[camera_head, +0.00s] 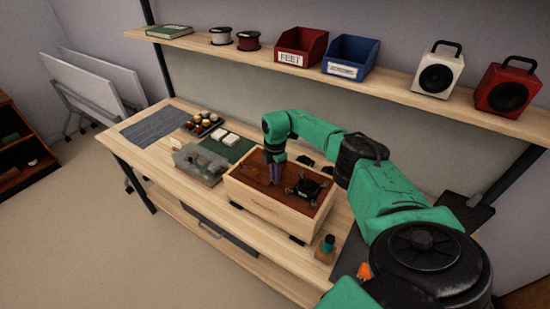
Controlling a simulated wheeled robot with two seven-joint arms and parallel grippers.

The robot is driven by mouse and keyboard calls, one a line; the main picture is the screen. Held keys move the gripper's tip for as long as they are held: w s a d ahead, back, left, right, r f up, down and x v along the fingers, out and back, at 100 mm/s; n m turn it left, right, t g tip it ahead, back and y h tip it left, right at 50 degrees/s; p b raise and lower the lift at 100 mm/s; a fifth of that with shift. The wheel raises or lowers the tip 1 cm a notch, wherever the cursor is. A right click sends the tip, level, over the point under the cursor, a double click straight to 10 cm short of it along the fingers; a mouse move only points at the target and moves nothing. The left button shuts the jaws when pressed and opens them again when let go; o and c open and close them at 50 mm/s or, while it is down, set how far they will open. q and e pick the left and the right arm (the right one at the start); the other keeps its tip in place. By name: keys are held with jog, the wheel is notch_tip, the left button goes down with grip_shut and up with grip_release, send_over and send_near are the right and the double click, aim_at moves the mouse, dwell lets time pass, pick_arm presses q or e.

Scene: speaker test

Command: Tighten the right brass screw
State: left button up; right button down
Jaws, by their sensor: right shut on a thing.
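A pale wooden box (271,202) with a dark red-brown top panel (248,172) stands on the workbench. My right gripper (275,180) reaches down from the green arm to this panel, left of a black spidery part (308,188) on the same panel. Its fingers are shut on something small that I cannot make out. The brass screws are too small or hidden to tell apart. My left gripper is not in view.
A shelf above carries red (301,47) and blue (350,57) bins and two speakers.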

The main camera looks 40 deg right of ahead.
jog(key=shift+w+r, duration=0.2)
jog(key=shift+r, duration=0.05)
jog(key=c, duration=0.8)
grip_release()
jog(key=shift+s+f, duration=0.1)
jog(key=shift+f, duration=0.05)
notch_tip(320, 180, up, 15)
jog(key=b, duration=0.4)
jog(key=shift+f, duration=0.2)
